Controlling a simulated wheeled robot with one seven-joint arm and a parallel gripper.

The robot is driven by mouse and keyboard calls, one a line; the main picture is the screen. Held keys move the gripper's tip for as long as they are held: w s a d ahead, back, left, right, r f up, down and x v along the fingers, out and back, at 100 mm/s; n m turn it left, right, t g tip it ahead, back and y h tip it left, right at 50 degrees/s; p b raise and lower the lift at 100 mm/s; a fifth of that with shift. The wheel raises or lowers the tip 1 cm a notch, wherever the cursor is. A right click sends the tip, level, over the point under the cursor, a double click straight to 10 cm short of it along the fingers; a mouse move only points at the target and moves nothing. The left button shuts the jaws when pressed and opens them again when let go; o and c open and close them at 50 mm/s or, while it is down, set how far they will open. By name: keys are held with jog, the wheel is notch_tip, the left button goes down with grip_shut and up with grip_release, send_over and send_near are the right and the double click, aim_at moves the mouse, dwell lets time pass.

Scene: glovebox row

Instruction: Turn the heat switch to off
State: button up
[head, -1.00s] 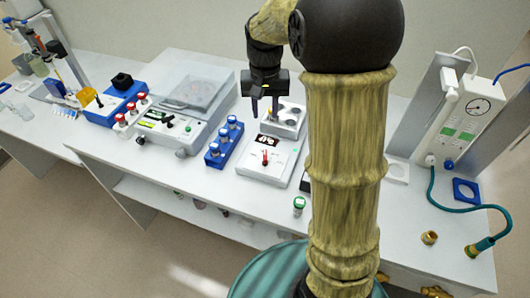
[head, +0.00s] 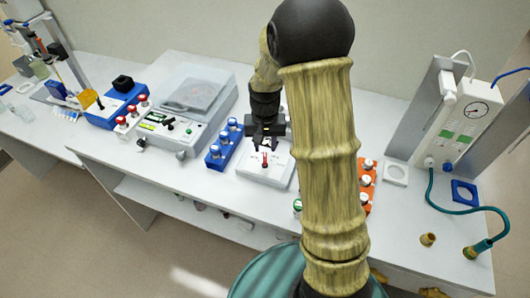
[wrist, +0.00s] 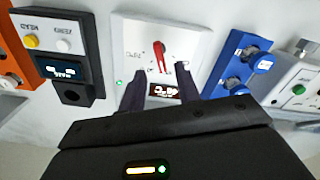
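The heat switch (wrist: 160,56) is a red pointer knob on the sloped front of a white heater (wrist: 125,40); it stands nearly vertical in the wrist view, with small markings around it that I cannot read. The heater's dark display (wrist: 163,91) shows glowing digits between my fingers. In the head view the switch (head: 265,161) shows just below my gripper (head: 265,147). My gripper is open, its two dark fingers (wrist: 158,80) apart on either side of the switch's line in the wrist view. I see no contact with the switch. My gripper hides the heater's back part in the head view.
A blue rack (head: 224,150) with several vials stands close left of the heater. A lidded white machine (head: 190,105) is farther left. An orange rack (head: 366,180) is on the right, partly behind my arm.

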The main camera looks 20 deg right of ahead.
aim_at(264, 157)
jog(key=shift+f, duration=2.35)
grip_shut()
jog(key=shift+n, duration=0.4)
jog(key=n+p, duration=0.1)
jog(key=n, duration=0.3)
jog(key=shift+r, duration=0.1)
jog(key=shift+w+a+n+p, duration=0.1)
jog(key=shift+n+p, duration=0.25)
jog(key=shift+n, duration=1.65)
